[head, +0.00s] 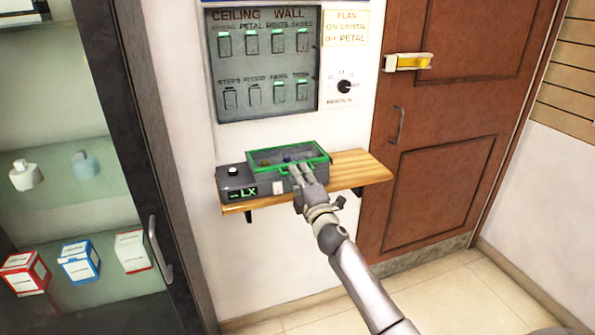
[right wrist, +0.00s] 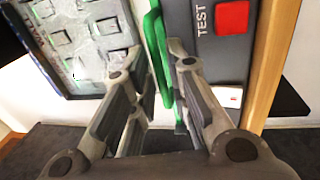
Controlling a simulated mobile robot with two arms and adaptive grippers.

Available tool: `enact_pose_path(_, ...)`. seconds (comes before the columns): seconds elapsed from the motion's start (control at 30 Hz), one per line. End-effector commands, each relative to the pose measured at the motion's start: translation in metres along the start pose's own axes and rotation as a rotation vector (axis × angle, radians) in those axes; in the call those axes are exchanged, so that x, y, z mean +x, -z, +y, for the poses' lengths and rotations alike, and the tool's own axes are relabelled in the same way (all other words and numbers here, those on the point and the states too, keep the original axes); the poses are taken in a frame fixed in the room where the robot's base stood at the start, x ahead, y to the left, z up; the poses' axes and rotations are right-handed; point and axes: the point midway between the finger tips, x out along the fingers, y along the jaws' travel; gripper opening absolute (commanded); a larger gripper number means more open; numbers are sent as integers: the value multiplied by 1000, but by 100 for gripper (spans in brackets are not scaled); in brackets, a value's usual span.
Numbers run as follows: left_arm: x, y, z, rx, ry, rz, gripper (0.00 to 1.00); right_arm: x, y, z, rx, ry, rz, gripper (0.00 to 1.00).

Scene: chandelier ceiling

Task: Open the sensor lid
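The sensor (head: 263,193) is a grey box on a wooden shelf, with a lit green "LX" display. Its green-framed clear lid (head: 258,157) looks down on the box, with small coloured parts showing through. My right gripper (head: 297,169) is at the lid's front edge. In the right wrist view, the fingers (right wrist: 162,75) stand on either side of the lid's green edge (right wrist: 157,40). They are partly closed, and I cannot tell whether they press on it. The grey face with a red TEST button (right wrist: 232,17) is just right of them. My left gripper is out of view.
The wooden shelf (head: 362,170) has bare room to the right. A switch panel (head: 262,68) and a knob (head: 345,87) are on the wall above. A glass cabinet (head: 75,195) stands at left, and a brown door (head: 447,120) with a yellow latch (head: 412,62) at right.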

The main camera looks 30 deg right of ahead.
Motion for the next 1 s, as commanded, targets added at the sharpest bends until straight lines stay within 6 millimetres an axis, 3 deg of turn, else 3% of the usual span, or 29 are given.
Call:
enact_pose_path(0.2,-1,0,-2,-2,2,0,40,14,0,0,1,0,0,16)
enact_pose_path(0.5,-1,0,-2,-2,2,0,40,16,1,-1,0,1,1,16)
enact_pose_path(0.67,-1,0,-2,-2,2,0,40,16,0,-1,0,1,1,0)
enact_pose_path(1.0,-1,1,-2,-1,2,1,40,15,0,-1,0,2,1,0)
